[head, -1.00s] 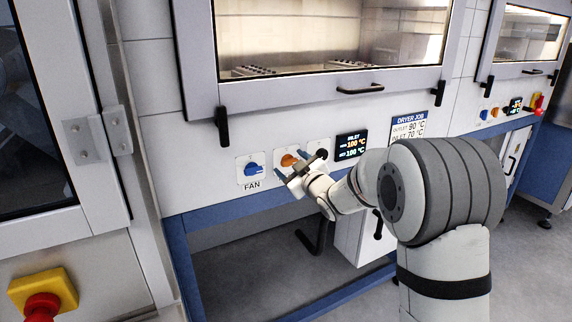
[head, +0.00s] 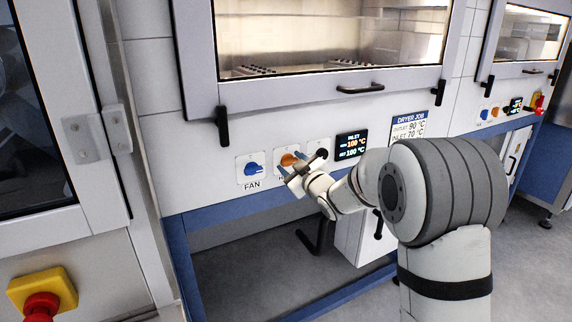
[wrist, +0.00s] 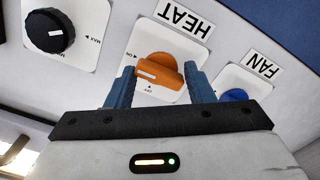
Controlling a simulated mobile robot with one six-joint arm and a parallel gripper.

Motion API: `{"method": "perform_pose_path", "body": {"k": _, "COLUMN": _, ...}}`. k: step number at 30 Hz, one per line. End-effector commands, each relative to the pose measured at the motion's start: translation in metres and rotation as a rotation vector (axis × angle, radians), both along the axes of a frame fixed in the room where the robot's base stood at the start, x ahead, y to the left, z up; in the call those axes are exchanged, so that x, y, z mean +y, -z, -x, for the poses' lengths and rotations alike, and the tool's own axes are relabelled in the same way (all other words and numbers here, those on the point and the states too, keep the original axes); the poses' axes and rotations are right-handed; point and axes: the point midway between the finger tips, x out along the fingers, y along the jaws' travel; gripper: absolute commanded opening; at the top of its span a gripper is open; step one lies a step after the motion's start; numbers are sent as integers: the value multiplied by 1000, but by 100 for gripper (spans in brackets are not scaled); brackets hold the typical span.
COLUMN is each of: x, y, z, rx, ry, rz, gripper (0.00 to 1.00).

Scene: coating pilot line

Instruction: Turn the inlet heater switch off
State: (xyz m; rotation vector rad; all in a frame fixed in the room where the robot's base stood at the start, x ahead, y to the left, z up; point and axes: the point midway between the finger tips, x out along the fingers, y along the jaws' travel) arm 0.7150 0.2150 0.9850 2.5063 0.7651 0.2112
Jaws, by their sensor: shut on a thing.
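The inlet heater switch is an orange knob (wrist: 158,70) on a white plate marked HEAT in the wrist view. It also shows in the head view (head: 288,159), partly covered by my gripper. My gripper (wrist: 160,75) has its two blue fingers on either side of the knob's handle and is shut on it. The handle lies roughly across the picture in the wrist view, with its white mark at the left end. Small ON and OFF labels are beside it. In the head view my gripper (head: 292,168) reaches the panel from the lower right.
A blue FAN knob (head: 252,170) is just left of the heater switch. A black knob (wrist: 48,32) is on its other side. The inlet display (head: 352,145) reads 100 °C twice. The dryer job sign (head: 409,130) lists inlet 70 °C. A door handle (head: 222,126) hangs above.

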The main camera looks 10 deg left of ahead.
Motion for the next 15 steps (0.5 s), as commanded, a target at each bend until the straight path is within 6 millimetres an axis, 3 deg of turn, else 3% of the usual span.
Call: {"method": "perform_pose_path", "body": {"k": 15, "x": 1, "y": 6, "z": 1, "rx": -138, "ry": -3, "rz": 209, "gripper": 19}}
